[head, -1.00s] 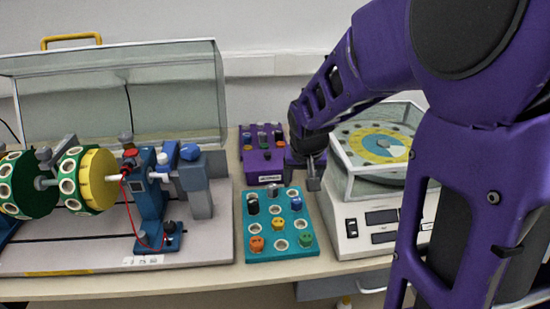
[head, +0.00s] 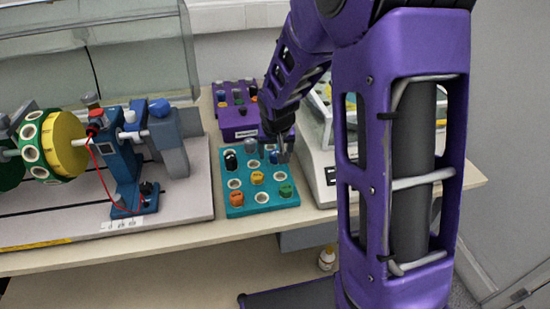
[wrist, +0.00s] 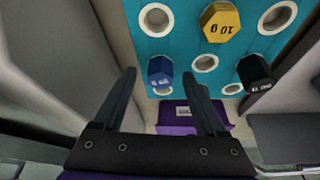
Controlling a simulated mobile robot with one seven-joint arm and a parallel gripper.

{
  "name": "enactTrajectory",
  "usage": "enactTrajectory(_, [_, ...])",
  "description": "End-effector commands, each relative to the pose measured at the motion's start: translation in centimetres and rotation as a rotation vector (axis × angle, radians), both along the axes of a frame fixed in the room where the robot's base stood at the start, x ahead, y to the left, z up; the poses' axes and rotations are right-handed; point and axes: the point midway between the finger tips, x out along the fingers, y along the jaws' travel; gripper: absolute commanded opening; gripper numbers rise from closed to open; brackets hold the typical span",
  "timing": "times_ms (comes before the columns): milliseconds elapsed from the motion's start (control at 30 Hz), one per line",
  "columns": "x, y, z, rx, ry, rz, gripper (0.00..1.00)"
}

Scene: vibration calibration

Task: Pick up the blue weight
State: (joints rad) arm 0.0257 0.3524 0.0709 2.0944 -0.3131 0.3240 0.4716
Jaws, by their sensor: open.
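The blue weight (head: 274,157) stands in a hole of the teal tray (head: 262,209), near its back right corner. In the wrist view the blue weight (wrist: 160,72) shows between my fingertips. My gripper (head: 282,152) is open and empty at the back right of the tray, close to the blue weight; it also shows in the wrist view (wrist: 159,74). I cannot tell how far down the fingers reach around it. The gripper partly hides the weight in the head view.
The tray also holds a black weight (head: 231,161), a yellow weight (head: 257,178), an orange weight (head: 236,198) and a green weight (head: 286,190). A purple tray (head: 238,121) stands behind. A balance (head: 322,178) is at the right, a motor rig (head: 126,165) at the left.

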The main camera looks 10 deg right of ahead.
Motion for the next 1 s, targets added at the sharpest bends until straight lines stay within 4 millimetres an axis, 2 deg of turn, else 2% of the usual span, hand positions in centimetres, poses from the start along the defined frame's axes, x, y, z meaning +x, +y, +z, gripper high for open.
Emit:
enactTrajectory(67, [0.0,0.0,0.0,0.000,0.000,0.000,0.74])
enactTrajectory(467, [0.0,0.0,0.1,0.000,0.000,0.000,0.02])
enactTrajectory(800, [0.0,0.0,0.3,0.000,-0.001,0.000,0.00])
enactTrajectory(867, [0.0,0.0,0.8,0.001,-0.002,-0.001,0.00])
enactTrajectory(1000, [0.1,0.0,3.3,0.001,-0.006,0.000,0.00])
